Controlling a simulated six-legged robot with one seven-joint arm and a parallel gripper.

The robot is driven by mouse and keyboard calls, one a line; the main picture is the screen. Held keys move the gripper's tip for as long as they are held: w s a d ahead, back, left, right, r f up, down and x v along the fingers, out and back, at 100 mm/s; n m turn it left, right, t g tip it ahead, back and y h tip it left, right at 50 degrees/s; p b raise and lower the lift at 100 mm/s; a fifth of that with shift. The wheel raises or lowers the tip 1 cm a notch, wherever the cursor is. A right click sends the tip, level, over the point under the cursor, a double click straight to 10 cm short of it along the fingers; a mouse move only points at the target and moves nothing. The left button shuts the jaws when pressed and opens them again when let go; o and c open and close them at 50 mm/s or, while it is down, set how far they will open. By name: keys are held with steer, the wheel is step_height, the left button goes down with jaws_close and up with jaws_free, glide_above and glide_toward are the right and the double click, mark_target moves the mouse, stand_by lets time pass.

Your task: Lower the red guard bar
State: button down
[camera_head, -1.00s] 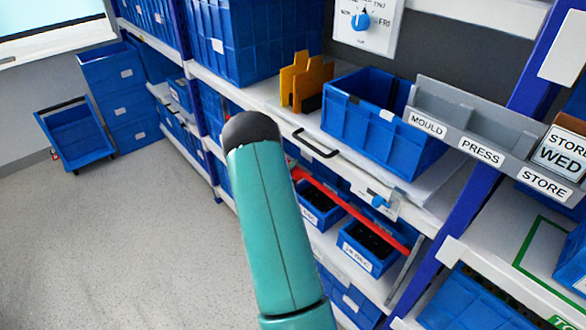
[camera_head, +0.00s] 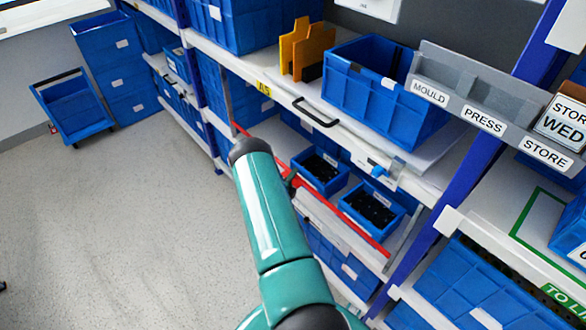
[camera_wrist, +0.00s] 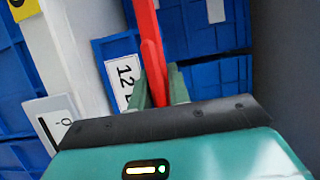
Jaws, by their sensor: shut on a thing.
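The red guard bar (camera_head: 340,212) runs slantwise across the front of the lower shelf bay in the head view, below the upper shelf edge. In the wrist view the red bar (camera_wrist: 151,50) comes down from the top into my gripper (camera_wrist: 158,92). My gripper is shut on the bar, with its green fingers on both sides of it. In the head view my teal arm covers part of the bay, and the fingers are mostly hidden behind it.
Small blue bins (camera_head: 371,208) with dark contents stand behind the bar. A black handle (camera_head: 315,113) sticks out from the upper shelf edge, with a blue knob (camera_head: 379,171) to its right. Open floor (camera_head: 150,215) lies to the left.

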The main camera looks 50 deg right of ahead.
steer(key=shift+f, duration=0.35)
steer(key=shift+a, duration=0.1)
steer(key=c, duration=1.5)
jaws_free()
steer(key=shift+f, duration=0.2)
steer(key=shift+r, duration=0.2)
steer(key=a, duration=0.4)
steer(key=s+a, duration=0.1)
steer(key=a, duration=0.4)
steer(key=s+a, duration=0.1)
steer(key=a, duration=0.3)
steer(key=shift+s+a, duration=0.15)
steer(key=shift+a, duration=0.05)
